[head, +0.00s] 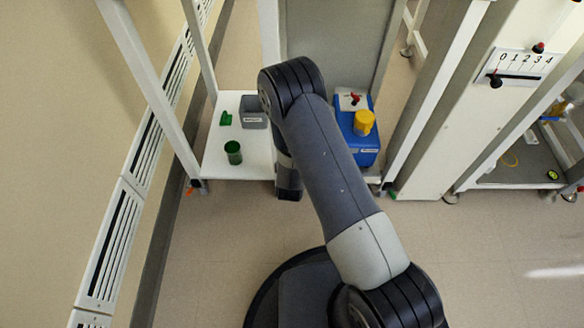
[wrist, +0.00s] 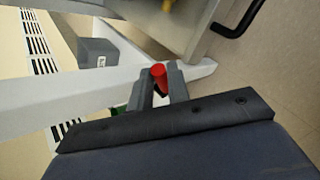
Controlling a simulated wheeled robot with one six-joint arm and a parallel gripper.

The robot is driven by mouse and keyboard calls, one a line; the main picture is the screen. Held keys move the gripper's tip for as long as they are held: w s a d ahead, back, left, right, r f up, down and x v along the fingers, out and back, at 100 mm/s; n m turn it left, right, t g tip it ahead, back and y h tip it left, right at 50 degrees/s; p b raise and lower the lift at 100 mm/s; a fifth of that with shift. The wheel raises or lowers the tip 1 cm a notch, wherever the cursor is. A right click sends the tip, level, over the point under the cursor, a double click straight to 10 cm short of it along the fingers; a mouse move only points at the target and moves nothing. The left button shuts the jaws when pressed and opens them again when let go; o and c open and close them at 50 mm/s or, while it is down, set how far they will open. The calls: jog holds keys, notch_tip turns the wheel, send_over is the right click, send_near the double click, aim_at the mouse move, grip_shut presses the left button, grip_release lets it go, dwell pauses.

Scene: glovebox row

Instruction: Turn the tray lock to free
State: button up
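A red peg-like handle (wrist: 159,75) stands between the two fingertips of my gripper (wrist: 161,84) in the wrist view. The fingers are close together, with the red handle filling the gap, so my gripper looks shut on it. It appears to be the tray lock's handle, by the front edge of the white shelf frame. Its base and any lock markings are hidden behind the fingers. In the head view my arm covers the lock and fingertips; only part of my dark wrist shows at the shelf's front edge.
The white shelf (head: 215,160) holds a grey labelled bin (head: 253,112), a green cup (head: 233,152) and a small green piece (head: 226,118). To the right, a blue box (head: 358,145) carries a yellow cup (head: 364,122) and a red-handled switch (head: 354,98). A 0-4 slider panel (head: 519,66) is farther right.

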jog(key=o, duration=0.4)
jog(key=p+v, duration=0.3)
jog(key=v, duration=0.7)
jog(key=shift+s+r+p, duration=0.3)
jog(key=shift+w+f, duration=0.1)
jog(key=b+x, duration=0.3)
jog(key=x, duration=0.7)
jog(key=shift+w+f+b, duration=0.25)
jog(key=shift+b, duration=0.1)
jog(key=shift+r, duration=0.1)
